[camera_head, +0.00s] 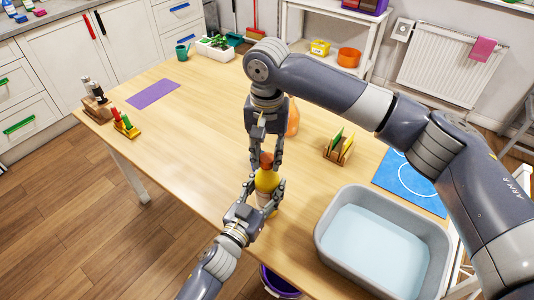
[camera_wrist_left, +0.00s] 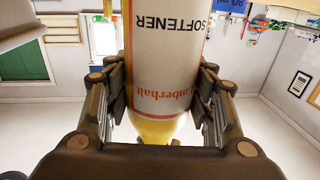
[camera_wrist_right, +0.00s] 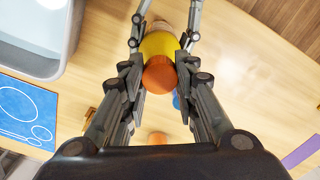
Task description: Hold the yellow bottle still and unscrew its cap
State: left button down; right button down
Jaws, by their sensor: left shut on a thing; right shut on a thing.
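The yellow bottle (camera_head: 267,181) stands upright near the front edge of the wooden table. Its white label, reading SOFTENER, fills the middle of the left wrist view (camera_wrist_left: 168,65). Its orange cap (camera_head: 266,160) is on top and shows from above in the right wrist view (camera_wrist_right: 159,75). My left gripper (camera_head: 264,198) is shut around the bottle's labelled body from the front. My right gripper (camera_head: 267,158) points down from above, its fingers shut on the cap from both sides. Fingers partly hide the bottle and cap in the head view.
A grey basin (camera_head: 331,248) stands close to the right. A wooden rack (camera_head: 337,153), a blue mat (camera_head: 388,182) and an orange object (camera_head: 293,118) lie behind. A purple bucket (camera_head: 277,284) is below the front edge. The table's left middle is clear.

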jog(key=n, duration=0.5)
jog(key=shift+n, duration=0.3)
jog(key=n, duration=1)
jog(key=shift+n, duration=0.4)
jog(key=n, duration=0.8)
jog(key=shift+n, duration=0.4)
jog(key=n, duration=0.3)
jog(key=shift+r+n, duration=0.1)
jog(key=shift+n, duration=0.2)
jog(key=n, duration=1)
